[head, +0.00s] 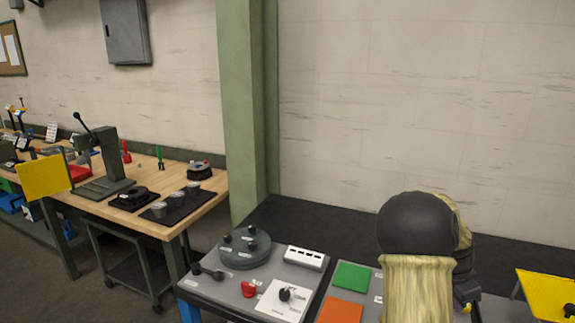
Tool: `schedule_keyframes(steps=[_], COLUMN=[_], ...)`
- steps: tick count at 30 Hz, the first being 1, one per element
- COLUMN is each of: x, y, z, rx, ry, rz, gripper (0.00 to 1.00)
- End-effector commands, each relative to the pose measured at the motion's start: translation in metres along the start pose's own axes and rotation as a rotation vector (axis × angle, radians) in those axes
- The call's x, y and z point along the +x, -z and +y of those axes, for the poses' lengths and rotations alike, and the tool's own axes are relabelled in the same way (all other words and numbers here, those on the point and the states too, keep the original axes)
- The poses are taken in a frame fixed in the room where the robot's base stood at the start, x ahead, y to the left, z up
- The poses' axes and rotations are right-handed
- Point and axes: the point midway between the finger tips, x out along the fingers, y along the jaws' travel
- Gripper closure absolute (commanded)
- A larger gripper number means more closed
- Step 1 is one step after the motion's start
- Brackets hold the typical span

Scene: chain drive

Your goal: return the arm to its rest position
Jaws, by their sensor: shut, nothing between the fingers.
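My arm (418,260) rises in the lower right of the head view, with a dark rounded joint on top and a pale gold link below it. It stands in front of the dark workbench (330,226) and covers part of it. My gripper cannot be made out; no fingertips show.
Left of my arm, the bench holds a round grey fixture (243,258), a white socket block (305,258), a red knob (249,289), a white dial plate (283,300), and green (352,276) and orange (341,311) pads. A yellow panel (548,295) is right. A wooden bench (205,207) stands further left.

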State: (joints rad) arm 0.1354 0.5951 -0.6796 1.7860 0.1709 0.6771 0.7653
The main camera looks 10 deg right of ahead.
Motion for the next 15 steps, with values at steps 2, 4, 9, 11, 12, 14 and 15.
schedule_keyframes(steps=[2,4,9,11,12,14,15], x=[-0.015,-0.028,-0.067,-0.082,-0.091,-0.103,-0.111], y=[-0.039,-0.079,-0.175,-0.207,-0.227,-0.255,-0.271], z=[-0.002,-0.001,0.016,0.028,0.037,0.053,0.065], rx=[-0.138,-0.289,-0.699,-0.850,-0.953,-1.105,-1.201], ry=[0.046,0.094,0.220,0.266,0.296,0.339,0.364], rz=[-0.050,-0.088,-0.139,-0.141,-0.138,-0.127,-0.116], gripper=[1.00,1.00,1.00,1.00,1.00,1.00,1.00])
